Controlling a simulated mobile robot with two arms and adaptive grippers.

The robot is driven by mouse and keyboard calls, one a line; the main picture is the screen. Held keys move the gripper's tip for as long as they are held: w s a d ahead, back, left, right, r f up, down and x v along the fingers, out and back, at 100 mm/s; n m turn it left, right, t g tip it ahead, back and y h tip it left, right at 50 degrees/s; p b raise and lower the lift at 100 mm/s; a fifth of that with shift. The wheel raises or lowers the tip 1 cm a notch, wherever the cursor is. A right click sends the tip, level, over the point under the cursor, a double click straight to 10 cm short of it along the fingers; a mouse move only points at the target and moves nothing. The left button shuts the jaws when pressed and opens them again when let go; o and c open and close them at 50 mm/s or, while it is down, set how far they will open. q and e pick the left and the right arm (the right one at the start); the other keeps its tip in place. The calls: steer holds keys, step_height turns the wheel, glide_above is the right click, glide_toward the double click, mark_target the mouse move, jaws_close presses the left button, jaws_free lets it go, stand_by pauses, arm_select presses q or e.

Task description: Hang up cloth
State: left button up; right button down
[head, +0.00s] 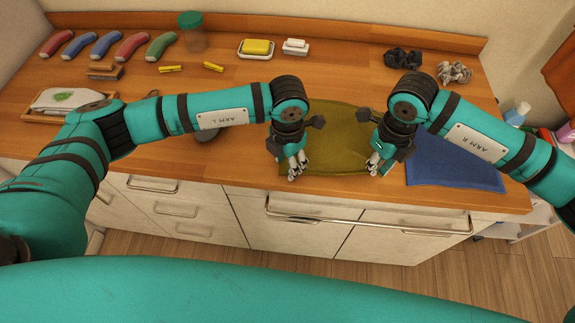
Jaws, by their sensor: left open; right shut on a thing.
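An olive-green cloth (338,135) lies flat on the wooden counter near its front edge. A blue cloth (450,165) lies to its right. My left gripper (297,168) is open over the front left part of the olive cloth, fingers pointing down. My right gripper (380,166) is shut at the front right corner of the olive cloth, close to the blue cloth's left edge. Its fingers partly hide what they grip, which appears to be the olive cloth. A metal rail (365,221) runs along the cabinet front below the counter edge.
A yellow sponge (257,47) in a dish, a soap dish (295,46), a green-lidded jar (192,32), coloured-handled tools (107,44) and yellow pegs (213,67) stand at the back. Dark (403,59) and grey (455,72) scrunched items lie back right. A tray (70,103) is left.

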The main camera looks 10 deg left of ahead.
arm_select(q)
steer(key=shift+c, duration=0.2)
steer(key=shift+f, duration=0.1)
jaws_close()
stand_by(0.4)
steer(key=shift+r, duration=2.55)
